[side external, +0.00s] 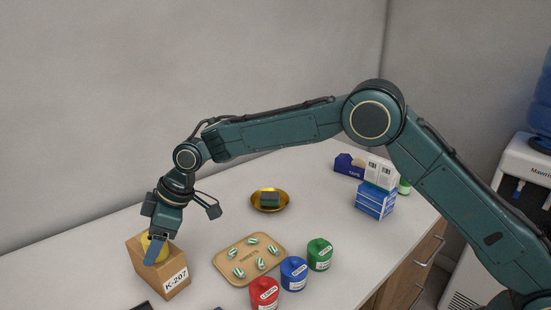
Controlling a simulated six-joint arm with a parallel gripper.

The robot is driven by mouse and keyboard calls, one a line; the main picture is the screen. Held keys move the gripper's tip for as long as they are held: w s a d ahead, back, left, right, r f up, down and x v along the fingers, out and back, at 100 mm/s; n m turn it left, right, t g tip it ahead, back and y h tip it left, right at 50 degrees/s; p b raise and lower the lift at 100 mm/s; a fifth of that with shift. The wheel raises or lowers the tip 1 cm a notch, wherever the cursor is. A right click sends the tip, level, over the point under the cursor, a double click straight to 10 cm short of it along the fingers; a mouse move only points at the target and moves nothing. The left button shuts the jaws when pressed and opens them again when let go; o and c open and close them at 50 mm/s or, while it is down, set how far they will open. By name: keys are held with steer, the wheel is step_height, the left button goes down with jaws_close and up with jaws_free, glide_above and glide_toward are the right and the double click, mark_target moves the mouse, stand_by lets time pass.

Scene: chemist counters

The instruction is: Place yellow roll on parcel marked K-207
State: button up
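The parcel marked K-207 (175,281) is a brown cardboard box at the left of the counter, with a white label on its front face. The yellow roll (146,241) is at the top of the parcel, mostly hidden behind my gripper (155,254). My gripper points down over the parcel, with its fingers at the roll. I cannot tell whether the fingers are closed on the roll, or whether the roll touches the parcel's top.
A tan tray (224,264) with several small green-and-white items lies right of the parcel. Red (264,292), blue (293,272) and green (319,253) jars stand beside it. A gold bowl (269,208) holds a dark green block. Stacked boxes (374,203) stand farther right.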

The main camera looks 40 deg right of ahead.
stand_by(0.3)
steer(key=v, duration=1.2)
steer(key=shift+r, duration=0.15)
steer(key=shift+d+r, duration=0.1)
stand_by(0.3)
